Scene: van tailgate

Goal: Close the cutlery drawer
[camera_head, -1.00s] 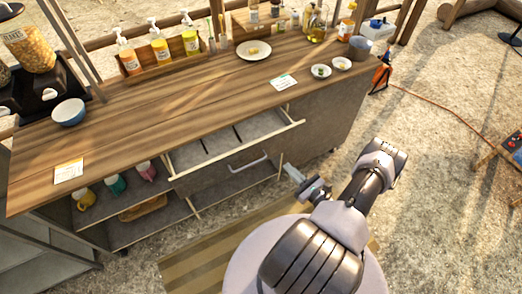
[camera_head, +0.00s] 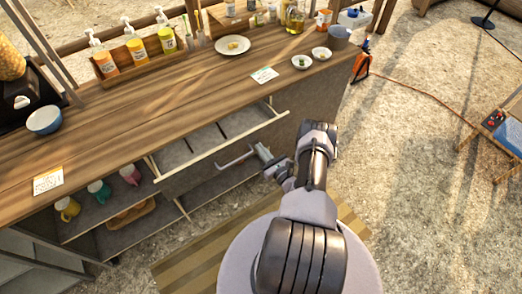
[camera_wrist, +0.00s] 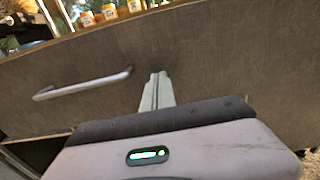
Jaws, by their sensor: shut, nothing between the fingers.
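The cutlery drawer (camera_head: 190,180) under the wooden counter stands pulled out, and its inside with dividers shows from above. Its front carries a pale bar handle (camera_head: 236,160). In the wrist view the dark drawer front (camera_wrist: 215,65) fills much of the picture, with the handle (camera_wrist: 84,84) to the left of the fingers. My gripper (camera_head: 260,148) is shut and empty at the drawer front, just right of the handle. In the wrist view its fingertips (camera_wrist: 157,76) point at the front panel. I cannot tell whether they touch it.
The counter (camera_head: 130,115) holds a blue bowl (camera_head: 44,120), a plate (camera_head: 232,45), small dishes and pump bottles. A striped mat (camera_head: 200,262) lies on the ground before the unit.

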